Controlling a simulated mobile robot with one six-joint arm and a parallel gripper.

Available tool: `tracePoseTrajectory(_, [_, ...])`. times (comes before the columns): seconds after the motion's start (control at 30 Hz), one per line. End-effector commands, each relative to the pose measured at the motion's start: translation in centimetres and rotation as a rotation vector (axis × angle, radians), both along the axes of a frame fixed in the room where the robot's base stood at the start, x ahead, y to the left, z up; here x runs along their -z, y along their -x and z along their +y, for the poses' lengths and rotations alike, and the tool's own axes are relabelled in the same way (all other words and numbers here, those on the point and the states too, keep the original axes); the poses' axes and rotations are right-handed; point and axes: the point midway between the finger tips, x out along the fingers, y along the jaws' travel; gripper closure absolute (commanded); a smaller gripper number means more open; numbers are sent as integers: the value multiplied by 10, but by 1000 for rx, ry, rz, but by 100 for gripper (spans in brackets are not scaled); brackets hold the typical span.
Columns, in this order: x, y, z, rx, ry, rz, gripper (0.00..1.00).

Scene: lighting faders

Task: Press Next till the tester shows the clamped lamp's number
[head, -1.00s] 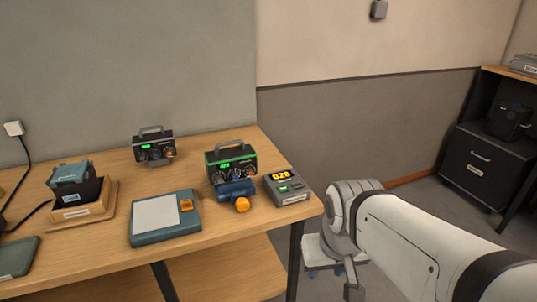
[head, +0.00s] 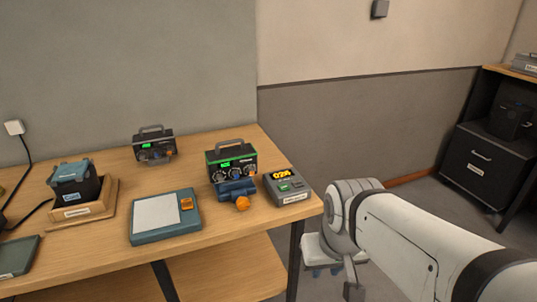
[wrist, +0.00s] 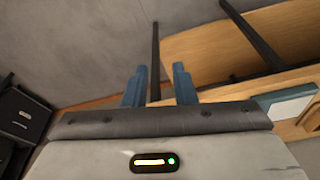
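The tester (head: 287,187) is a grey box at the right end of the wooden table, with a yellow-lit display and a green button (head: 284,187). Its display shows three digits starting with 0; the rest is too small to read surely. Left of it, a dark lamp unit (head: 231,163) with a green-lit front and small green digits, unreadable here, stands at a blue clamp (head: 236,188) with an orange knob (head: 242,203). In the wrist view my gripper (wrist: 160,88) has its two blue fingers apart with nothing between them. It is away from the tester, off the table's right end.
A second dark unit (head: 154,146) stands at the back. A teal-edged pad (head: 165,216) with an orange button lies in front. A black holder on a wooden base (head: 85,210) is at the left. A dark cabinet (head: 485,165) stands far right.

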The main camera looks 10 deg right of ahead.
Motion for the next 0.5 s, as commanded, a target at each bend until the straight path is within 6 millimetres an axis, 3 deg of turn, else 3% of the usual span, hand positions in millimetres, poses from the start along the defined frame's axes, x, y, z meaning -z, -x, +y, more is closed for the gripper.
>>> tracePoseTrajectory(0.27, [0, 0, 0, 0, 0, 0, 99])
tracePoseTrajectory(0.5, [0, 0, 0, 0, 0, 0, 100])
